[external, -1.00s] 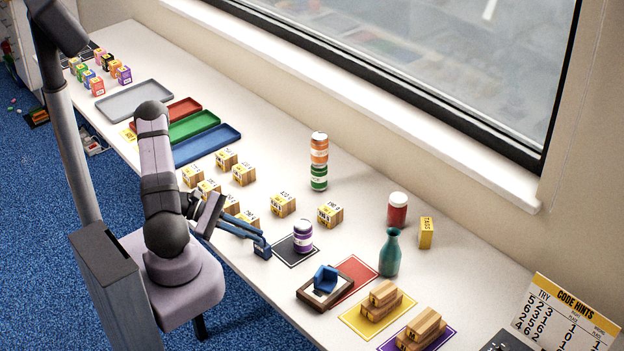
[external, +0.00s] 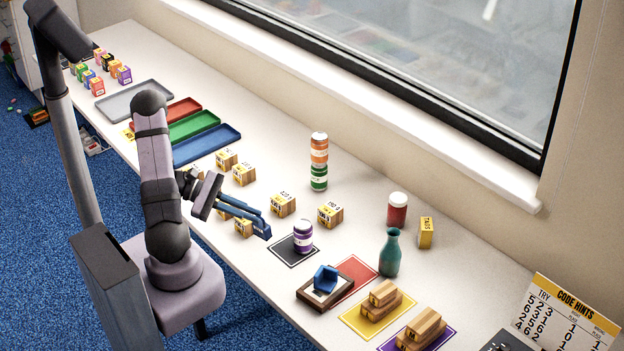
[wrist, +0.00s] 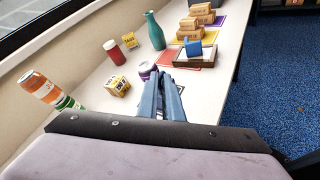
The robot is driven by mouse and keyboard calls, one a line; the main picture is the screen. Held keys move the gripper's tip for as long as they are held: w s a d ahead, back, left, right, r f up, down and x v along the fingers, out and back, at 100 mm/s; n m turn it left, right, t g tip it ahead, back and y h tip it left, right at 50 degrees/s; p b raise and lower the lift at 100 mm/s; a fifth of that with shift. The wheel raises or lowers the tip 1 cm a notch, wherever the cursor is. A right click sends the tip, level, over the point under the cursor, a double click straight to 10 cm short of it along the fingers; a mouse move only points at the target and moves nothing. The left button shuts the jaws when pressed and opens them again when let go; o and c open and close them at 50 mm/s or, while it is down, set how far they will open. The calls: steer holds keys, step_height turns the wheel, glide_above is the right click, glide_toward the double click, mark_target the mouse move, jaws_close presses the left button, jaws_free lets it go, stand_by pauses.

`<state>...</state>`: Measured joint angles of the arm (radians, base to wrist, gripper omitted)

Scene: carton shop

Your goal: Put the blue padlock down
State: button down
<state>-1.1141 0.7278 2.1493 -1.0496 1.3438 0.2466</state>
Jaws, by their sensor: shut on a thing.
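My gripper (external: 259,229) reaches over the middle of the table, above the white surface and left of the purple-labelled jar. Its long blue fingers are closed on a small blue thing at their tips, which I take for the blue padlock (external: 264,233). The padlock is small and hard to separate from the blue fingers. In the wrist view my gripper (wrist: 164,84) points along the table, and its fingers largely hide what they hold.
The purple-labelled jar (external: 303,237) stands on a black mat (external: 285,252) close by. A wooden frame (external: 311,297) holding a blue piece (external: 326,278) overlaps a red mat (external: 361,271). Several cartons (external: 283,205) stand behind my gripper. A teal bottle (external: 390,254) is farther right.

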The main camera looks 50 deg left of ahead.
steer(key=shift+r, duration=1.5)
